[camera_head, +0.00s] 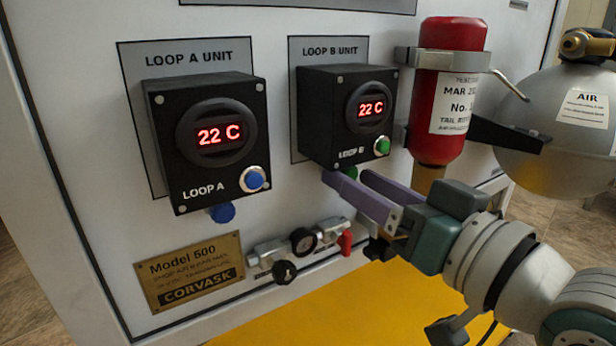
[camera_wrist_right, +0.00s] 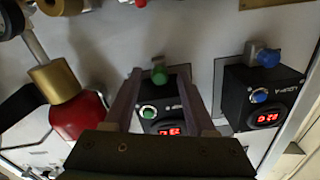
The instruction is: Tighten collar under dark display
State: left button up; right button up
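The Loop B box (camera_head: 345,125) and the Loop A box (camera_head: 192,178) both have lit displays reading 22 C in red; neither is dark. A green collar (camera_head: 350,173) sits under the Loop B box, partly hidden by a finger. It shows whole in the right wrist view (camera_wrist_right: 160,75). A blue collar (camera_head: 222,212) sits under the Loop A box and also shows in the wrist view (camera_wrist_right: 268,58). My right gripper (camera_head: 345,177) is open at the green collar. In the wrist view its fingers (camera_wrist_right: 159,72) lie either side with gaps. My left gripper is not in view.
A red cylinder (camera_head: 450,95) is clamped right of Loop B, beside a grey AIR tank (camera_head: 560,110). Below are a gauge (camera_head: 303,240), a black knob (camera_head: 284,272) and a red valve handle (camera_head: 345,243). A brass plate (camera_head: 190,270) is at lower left.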

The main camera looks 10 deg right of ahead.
jog(key=shift+s, duration=0.1)
jog(key=shift+s+d+p, duration=0.15)
jog(key=shift+s+p, duration=0.15)
jog(key=shift+p, duration=0.05)
jog(key=p+v, duration=0.3)
jog(key=v, duration=0.6)
